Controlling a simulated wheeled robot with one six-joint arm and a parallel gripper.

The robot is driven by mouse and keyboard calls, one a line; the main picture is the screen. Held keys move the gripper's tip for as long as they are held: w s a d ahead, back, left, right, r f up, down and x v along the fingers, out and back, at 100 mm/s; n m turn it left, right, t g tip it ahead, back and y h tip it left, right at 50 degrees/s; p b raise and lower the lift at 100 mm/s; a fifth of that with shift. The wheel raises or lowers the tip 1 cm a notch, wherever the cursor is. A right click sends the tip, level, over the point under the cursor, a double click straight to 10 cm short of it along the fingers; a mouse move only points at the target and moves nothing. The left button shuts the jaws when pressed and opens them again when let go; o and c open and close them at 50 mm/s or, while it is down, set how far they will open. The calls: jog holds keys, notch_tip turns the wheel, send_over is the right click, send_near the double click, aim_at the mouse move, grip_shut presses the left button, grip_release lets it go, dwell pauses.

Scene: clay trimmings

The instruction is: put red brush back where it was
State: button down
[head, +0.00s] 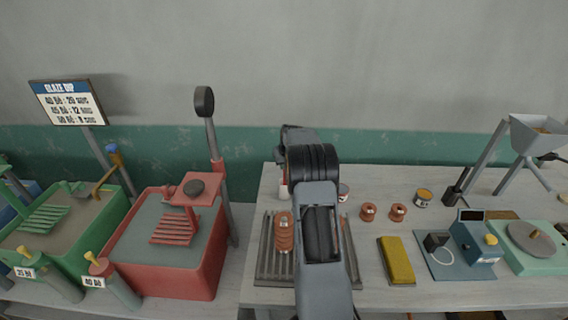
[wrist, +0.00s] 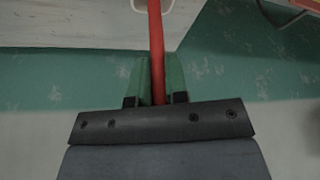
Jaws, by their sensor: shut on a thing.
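The red brush (wrist: 156,50) shows in the wrist view as a straight red handle running up out of the top edge. My gripper (wrist: 158,78) has green fingers on both sides of the handle and is shut on it. The brush's bristle end is not seen. In the head view my arm stands up in the middle of the picture and hides the gripper and the brush. I cannot tell from these frames which spot the brush came from.
My arm covers part of a slatted rack (head: 265,262) with a stack of brown rings (head: 284,232). Right of it on the pale table lie a yellow block (head: 396,260), small cans and a blue device (head: 472,240). A red tub (head: 185,275) with a tall post stands left.

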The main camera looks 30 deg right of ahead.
jog(key=shift+f, duration=0.15)
jog(key=c, duration=1.1)
grip_release()
jog(key=shift+w, duration=0.1)
